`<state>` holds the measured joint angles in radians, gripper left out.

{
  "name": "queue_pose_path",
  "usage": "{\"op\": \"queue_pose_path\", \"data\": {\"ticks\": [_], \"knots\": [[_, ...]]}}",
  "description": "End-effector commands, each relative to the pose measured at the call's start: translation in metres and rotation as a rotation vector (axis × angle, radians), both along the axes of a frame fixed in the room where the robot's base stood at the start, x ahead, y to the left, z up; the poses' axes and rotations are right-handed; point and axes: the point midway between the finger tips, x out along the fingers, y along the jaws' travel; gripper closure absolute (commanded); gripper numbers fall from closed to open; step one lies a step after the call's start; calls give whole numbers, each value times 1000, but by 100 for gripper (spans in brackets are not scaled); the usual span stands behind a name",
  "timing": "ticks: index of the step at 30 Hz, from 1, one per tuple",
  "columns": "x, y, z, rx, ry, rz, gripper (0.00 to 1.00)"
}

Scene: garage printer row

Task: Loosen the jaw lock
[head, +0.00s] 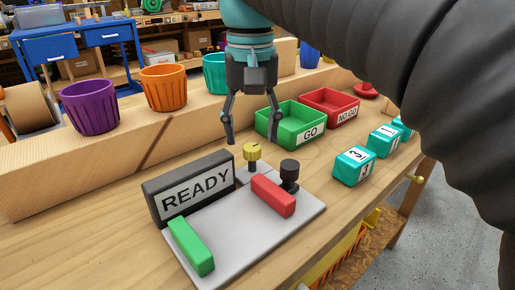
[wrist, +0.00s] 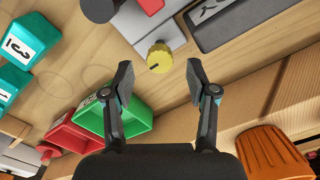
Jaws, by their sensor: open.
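A grey fixture plate (head: 250,232) lies on the bench, with a black READY sign (head: 194,187) at its back left. A yellow knob (head: 251,153) with a dark pointer mark stands at its back edge. A black knob (head: 289,172), a red block (head: 273,195) and a green block (head: 191,246) are on it too. No label shows which part is the jaw lock. My gripper (head: 253,137) is open and empty, pointing down above the yellow knob. In the wrist view the yellow knob (wrist: 159,58) lies just beyond and between my fingertips (wrist: 160,78), apart from them.
A green GO bin (head: 279,133) and a red NO-GO bin (head: 335,103) stand behind my gripper to the right. Several teal numbered blocks (head: 354,166) are at the right. Purple (head: 91,106) and orange (head: 163,87) bins stand on a ledge behind. Bare bench lies left of the sign.

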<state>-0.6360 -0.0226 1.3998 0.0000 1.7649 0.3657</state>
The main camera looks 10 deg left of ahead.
Motion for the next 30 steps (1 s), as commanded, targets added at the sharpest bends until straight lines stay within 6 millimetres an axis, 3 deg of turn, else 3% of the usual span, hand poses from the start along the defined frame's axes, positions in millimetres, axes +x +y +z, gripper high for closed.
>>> {"op": "queue_pose_path", "data": {"ticks": [1,6,20,23,27,30], "knots": [[0,0,-13,0,-1,1,42],[-1,1,-25,0,-1,3,42],[-1,2,-29,0,0,5,42],[-1,2,-29,0,-1,5,62],[-1,2,-29,0,0,5,97],[-1,2,-29,0,0,5,100]]}}
